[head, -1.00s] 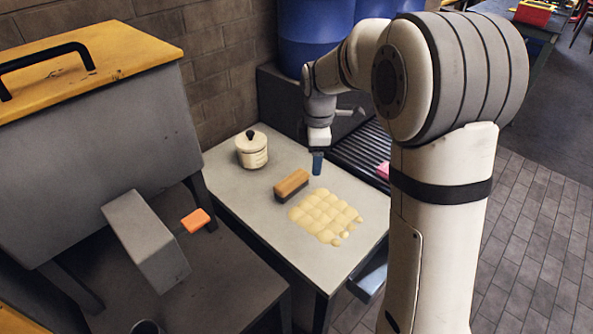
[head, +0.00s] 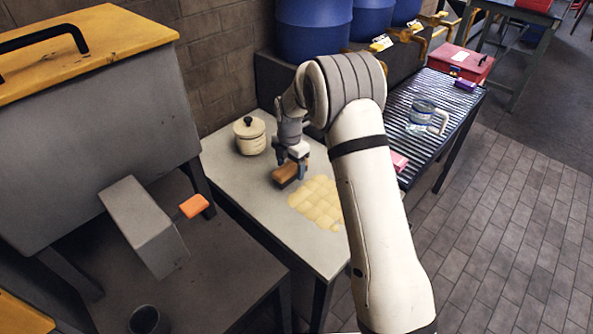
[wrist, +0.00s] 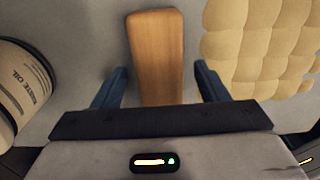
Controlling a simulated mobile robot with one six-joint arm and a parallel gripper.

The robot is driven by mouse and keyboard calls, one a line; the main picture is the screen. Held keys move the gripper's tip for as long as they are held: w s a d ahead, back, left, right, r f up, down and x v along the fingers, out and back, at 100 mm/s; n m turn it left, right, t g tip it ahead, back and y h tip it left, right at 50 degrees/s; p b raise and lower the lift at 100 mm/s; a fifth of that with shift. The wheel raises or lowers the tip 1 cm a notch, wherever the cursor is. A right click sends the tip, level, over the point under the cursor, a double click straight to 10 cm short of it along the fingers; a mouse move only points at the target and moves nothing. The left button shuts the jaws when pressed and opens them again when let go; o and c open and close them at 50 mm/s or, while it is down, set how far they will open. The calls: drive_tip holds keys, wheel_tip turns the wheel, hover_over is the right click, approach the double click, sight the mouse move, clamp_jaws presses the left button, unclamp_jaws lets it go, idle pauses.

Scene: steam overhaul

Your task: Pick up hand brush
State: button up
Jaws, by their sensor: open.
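The hand brush (head: 284,175) has a wooden back and lies on the grey table, beside a patch of pale tiles. In the wrist view the brush (wrist: 157,50) lies lengthwise between the two blue fingers of my gripper (wrist: 162,88). The fingers are apart, with a gap on each side of the brush. In the head view my gripper (head: 297,170) is over the brush and hides part of it. The brush's bristles are mostly hidden.
A cream lidded pot (head: 250,139) stands left of the brush; a labelled container (wrist: 22,88) shows at left in the wrist view. Pale yellow padded tiles (head: 315,203) lie close on the right. A slatted table (head: 445,95) with a glass jug (head: 421,115) stands further right.

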drive_tip(key=shift+f, duration=0.7)
drive_tip(key=shift+c, duration=0.5)
drive_tip(key=c, duration=1.1)
